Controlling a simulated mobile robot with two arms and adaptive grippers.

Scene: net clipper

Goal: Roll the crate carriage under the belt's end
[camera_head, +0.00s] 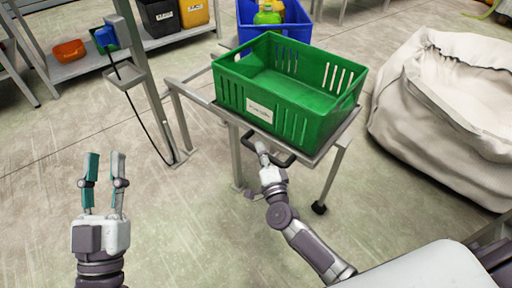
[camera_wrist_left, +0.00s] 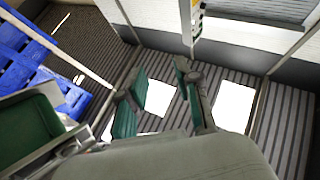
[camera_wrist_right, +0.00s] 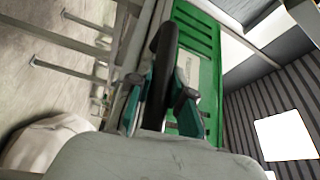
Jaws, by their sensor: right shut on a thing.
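The crate carriage (camera_head: 208,100) is a grey metal frame on legs with a dark caster at the front right. A green slatted crate (camera_head: 313,118) with a white label sits on it, looking empty. My right gripper (camera_head: 264,152) is shut on the carriage's dark handle (camera_head: 284,160), below the crate's near side. In the right wrist view the black handle (camera_wrist_right: 160,70) runs between the fingers, beside the green crate (camera_wrist_right: 197,50). My left gripper (camera_head: 103,183) is open and empty above bare floor, left of the carriage; its parted fingers also show in the left wrist view (camera_wrist_left: 160,95). The belt's end cannot be made out.
A large white sack (camera_head: 445,105) stands right of the carriage. A blue crate (camera_head: 275,22) with a green bottle is behind it. A metal post (camera_head: 143,75) with a footplate stands left. A shelf (camera_head: 90,62) holds bins at the back left. The floor at front left is clear.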

